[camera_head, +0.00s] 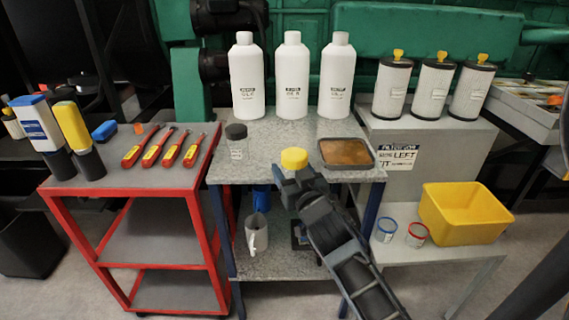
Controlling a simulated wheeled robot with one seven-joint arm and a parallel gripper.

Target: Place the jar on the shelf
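A jar with a yellow lid (294,158) is at the front middle of the grey speckled table. My gripper (298,184) is right at it, reaching in from the lower right. The gripper covers most of the jar's body, so I cannot tell whether its fingers are closed on the jar or only beside it. A clear jar with a dark lid (237,143) stands upright on the table to the left. Two small clear jars, one blue-rimmed (386,231) and one red-rimmed (417,234), stand on the low grey shelf (440,262) at right.
Three white bottles (292,80) line the table's back. A brown-filled tray (345,153) lies at right. Below, a lower shelf (275,264) holds a grey mug (256,235). A yellow bin (465,213) stands on the right shelf. A red cart (125,180) is at left.

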